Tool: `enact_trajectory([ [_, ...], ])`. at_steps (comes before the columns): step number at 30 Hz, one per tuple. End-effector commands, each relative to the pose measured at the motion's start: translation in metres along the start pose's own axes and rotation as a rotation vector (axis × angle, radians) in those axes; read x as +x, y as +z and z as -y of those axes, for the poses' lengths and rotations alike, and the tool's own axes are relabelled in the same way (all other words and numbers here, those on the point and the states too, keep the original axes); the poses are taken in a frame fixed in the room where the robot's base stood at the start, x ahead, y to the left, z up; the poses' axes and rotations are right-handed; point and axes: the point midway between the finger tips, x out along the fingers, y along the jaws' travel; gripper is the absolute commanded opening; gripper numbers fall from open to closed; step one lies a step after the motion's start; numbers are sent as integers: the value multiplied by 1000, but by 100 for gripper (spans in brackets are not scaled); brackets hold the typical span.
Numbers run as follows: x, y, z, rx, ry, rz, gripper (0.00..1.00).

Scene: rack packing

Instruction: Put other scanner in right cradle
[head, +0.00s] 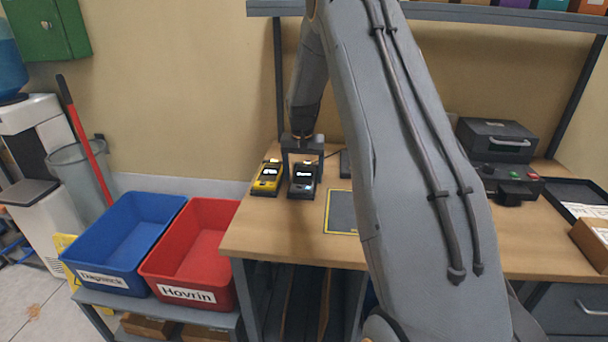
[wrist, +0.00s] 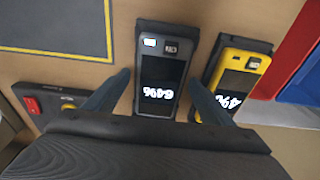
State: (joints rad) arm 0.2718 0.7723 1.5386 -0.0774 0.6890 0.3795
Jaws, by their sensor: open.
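A dark grey scanner (head: 302,181) with a lit screen lies on the wooden table near its left end. In the wrist view the grey scanner (wrist: 162,75) reads 64%. A yellow scanner (head: 268,178) lies just left of it; in the wrist view the yellow scanner (wrist: 237,80) is on the right, its reading partly hidden by a finger. My gripper (head: 303,163) is open over the grey scanner. In the wrist view my gripper (wrist: 155,95) has one finger on each side of it, one between the two scanners.
A dark device with a red switch (wrist: 32,105) lies beside the grey scanner. A yellow-edged mat (head: 341,212) is to the right. Blue (head: 152,205) and red (head: 205,218) bins stand left of the table (head: 262,225). My arm hides the table's middle.

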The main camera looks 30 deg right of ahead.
Motion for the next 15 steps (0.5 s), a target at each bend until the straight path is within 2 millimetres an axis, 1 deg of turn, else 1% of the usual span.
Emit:
enact_trajectory([
  [5, -8, -1, 0, 0, 0, -2, 76],
  [7, -15, -1, 1, -1, -1, -3, 76],
  [11, -37, -2, 1, -1, -2, -5, 76],
  [15, -66, -2, 1, -1, -1, -4, 76],
])
